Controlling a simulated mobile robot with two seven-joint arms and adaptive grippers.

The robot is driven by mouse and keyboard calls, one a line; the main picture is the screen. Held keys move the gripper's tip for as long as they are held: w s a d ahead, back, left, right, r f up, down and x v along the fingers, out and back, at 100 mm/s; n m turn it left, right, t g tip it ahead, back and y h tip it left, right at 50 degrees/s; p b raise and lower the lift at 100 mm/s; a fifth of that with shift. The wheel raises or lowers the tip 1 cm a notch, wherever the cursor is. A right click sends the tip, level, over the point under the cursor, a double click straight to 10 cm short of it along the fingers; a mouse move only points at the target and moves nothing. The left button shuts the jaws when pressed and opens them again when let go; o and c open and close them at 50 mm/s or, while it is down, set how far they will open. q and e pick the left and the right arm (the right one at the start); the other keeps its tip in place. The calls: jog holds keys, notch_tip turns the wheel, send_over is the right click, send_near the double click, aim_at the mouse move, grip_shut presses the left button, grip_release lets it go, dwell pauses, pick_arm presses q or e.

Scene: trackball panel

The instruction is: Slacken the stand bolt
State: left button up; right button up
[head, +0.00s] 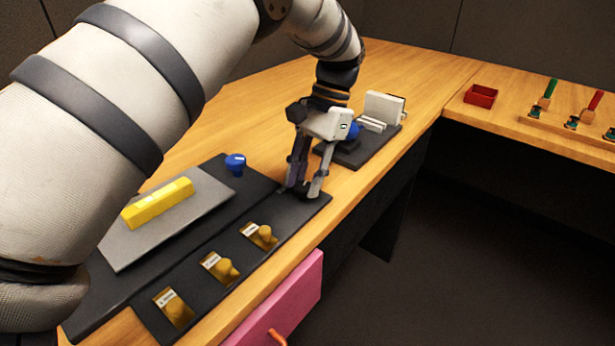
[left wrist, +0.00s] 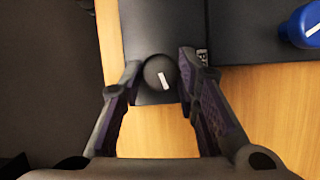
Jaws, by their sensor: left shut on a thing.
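A round black knob with a white mark, apparently the stand bolt (left wrist: 153,66), sits at the end of a dark panel strip in the left wrist view. My left gripper (left wrist: 160,64) is shut on it, with one finger on each side. In the head view my left gripper (head: 302,190) points down at the far end of the dark panel (head: 287,210). The knob is hard to make out there, between the fingertips. My right gripper is not in view.
A blue knob (head: 235,163) and a yellow block (head: 158,203) on a grey plate lie left of the gripper. Several brass fittings (head: 218,267) line the front strip. A dark stand with a blue ball (head: 353,130) is just behind.

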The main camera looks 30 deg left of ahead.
pick_arm(q)
jog(key=shift+a+n+h, duration=0.1)
jog(key=shift+n+h, duration=0.2)
jog(key=shift+n, duration=0.6)
jog(key=o, duration=1.1)
jog(key=shift+o, duration=0.2)
jog(key=v, duration=0.7)
jog(key=shift+r, duration=0.2)
jog(key=shift+w, duration=0.1)
